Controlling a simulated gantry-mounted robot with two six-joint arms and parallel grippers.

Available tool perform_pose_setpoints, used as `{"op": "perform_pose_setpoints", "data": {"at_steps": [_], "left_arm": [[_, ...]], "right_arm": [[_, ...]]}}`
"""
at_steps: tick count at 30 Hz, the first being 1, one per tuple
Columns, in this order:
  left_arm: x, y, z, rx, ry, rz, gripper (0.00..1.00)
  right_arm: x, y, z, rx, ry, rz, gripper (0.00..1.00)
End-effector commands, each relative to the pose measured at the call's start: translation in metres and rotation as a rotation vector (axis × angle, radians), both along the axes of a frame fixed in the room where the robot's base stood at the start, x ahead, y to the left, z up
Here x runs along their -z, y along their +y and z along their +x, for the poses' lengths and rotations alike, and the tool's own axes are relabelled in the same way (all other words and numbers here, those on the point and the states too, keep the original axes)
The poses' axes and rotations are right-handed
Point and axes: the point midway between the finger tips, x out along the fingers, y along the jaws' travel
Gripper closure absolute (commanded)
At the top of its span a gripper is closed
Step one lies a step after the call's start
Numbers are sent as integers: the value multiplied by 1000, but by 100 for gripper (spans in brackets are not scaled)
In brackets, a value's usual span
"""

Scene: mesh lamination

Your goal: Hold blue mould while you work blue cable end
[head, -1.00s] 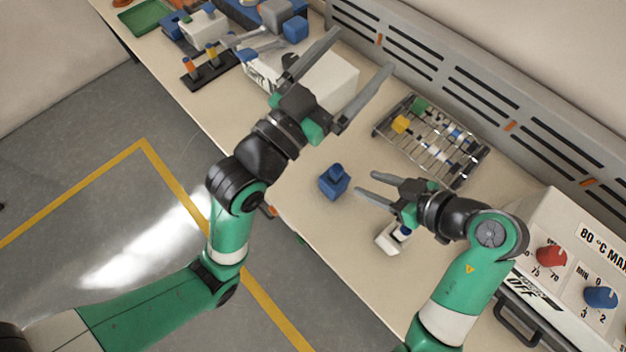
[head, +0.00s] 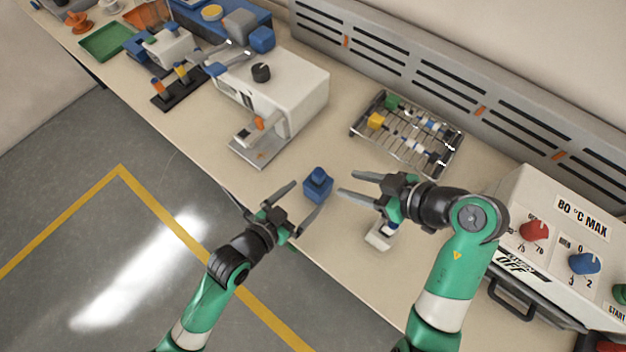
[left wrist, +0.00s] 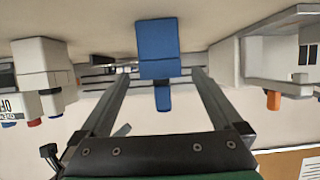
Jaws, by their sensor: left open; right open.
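The blue mould (head: 318,186) stands on the table between my two grippers in the head view. In the left wrist view the blue mould (left wrist: 158,50) shows just ahead of my fingertips, in line with the gap. My left gripper (head: 306,198) is open, with its fingertips close to the mould on its near side. I cannot tell if they touch it. My right gripper (head: 346,186) is open to the right of the mould, its fingers pointing left towards it. No blue cable end can be told apart for certain.
A wire rack (head: 407,135) with yellow, green and blue-ended pieces lies behind. A small white block (head: 380,238) sits under my right gripper. A white machine (head: 290,95) stands at the left, a control box (head: 520,225) at the right. Table is clear in front of the mould.

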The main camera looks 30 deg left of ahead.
Motion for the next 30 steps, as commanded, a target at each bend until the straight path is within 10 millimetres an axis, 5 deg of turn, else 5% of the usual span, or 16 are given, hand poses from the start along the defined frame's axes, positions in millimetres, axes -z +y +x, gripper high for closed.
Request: {"op": "perform_pose_setpoints", "data": {"at_steps": [12, 25, 30], "left_arm": [[31, -13, 77, 0, -1, 1, 0], [36, -16, 90, 0, -3, 0, 0], [36, -15, 90, -1, -2, 1, 29]], "right_arm": [[0, 0, 0, 0, 0, 0, 50], [0, 0, 0, 0, 0, 0, 50], [0, 0, 0, 0, 0, 0, 50]]}}
